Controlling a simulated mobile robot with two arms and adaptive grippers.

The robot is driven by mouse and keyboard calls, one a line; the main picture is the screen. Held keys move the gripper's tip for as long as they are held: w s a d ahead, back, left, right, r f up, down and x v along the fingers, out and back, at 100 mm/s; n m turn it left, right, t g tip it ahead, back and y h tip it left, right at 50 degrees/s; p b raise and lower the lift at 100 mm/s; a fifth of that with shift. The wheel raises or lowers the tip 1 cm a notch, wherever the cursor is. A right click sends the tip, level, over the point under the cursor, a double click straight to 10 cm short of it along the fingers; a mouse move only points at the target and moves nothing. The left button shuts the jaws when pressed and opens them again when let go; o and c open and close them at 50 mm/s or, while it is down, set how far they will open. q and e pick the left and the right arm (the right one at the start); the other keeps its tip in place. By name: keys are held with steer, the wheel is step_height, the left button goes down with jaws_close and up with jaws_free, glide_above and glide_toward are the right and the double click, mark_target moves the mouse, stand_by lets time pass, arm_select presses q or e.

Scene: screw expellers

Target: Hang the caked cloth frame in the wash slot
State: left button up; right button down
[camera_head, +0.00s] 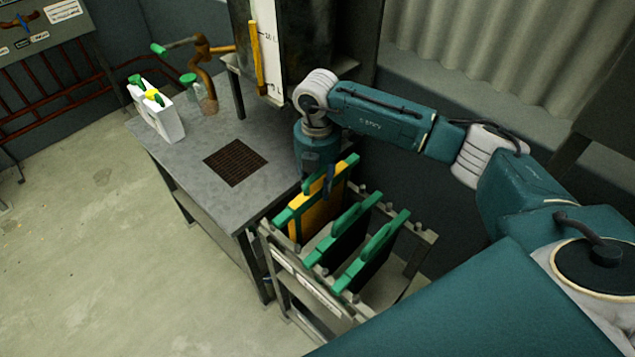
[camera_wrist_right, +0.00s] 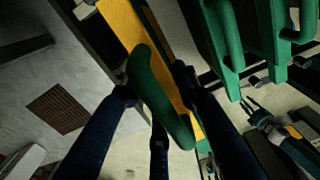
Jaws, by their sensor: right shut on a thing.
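The caked cloth frame, with yellow cloth (camera_head: 317,216) under a green top bar, is upright at the left end of the slotted rack (camera_head: 291,268). I cannot tell whether its bar rests on the rails. My right gripper (camera_head: 324,186) reaches down from above and is shut on its green handle. In the right wrist view the fingers (camera_wrist_right: 155,88) close around the green handle (camera_wrist_right: 160,105), with yellow cloth beside it. Two dark frames with green bars (camera_head: 343,231) (camera_head: 374,250) hang to its right. What seems to be my left gripper (camera_wrist_right: 258,115) shows small and dark in the wrist view.
The grey table (camera_head: 190,150) adjoins the rack and has a dark grate (camera_head: 235,162). Floor (camera_head: 90,250) at left is clear.

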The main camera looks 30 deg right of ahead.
steer(key=shift+f+b, duration=1.9)
steer(key=shift+f, duration=1.2)
steer(key=c, duration=1.2)
jaws_free()
step_height(320, 180, up, 12)
steer(key=shift+r, duration=0.1)
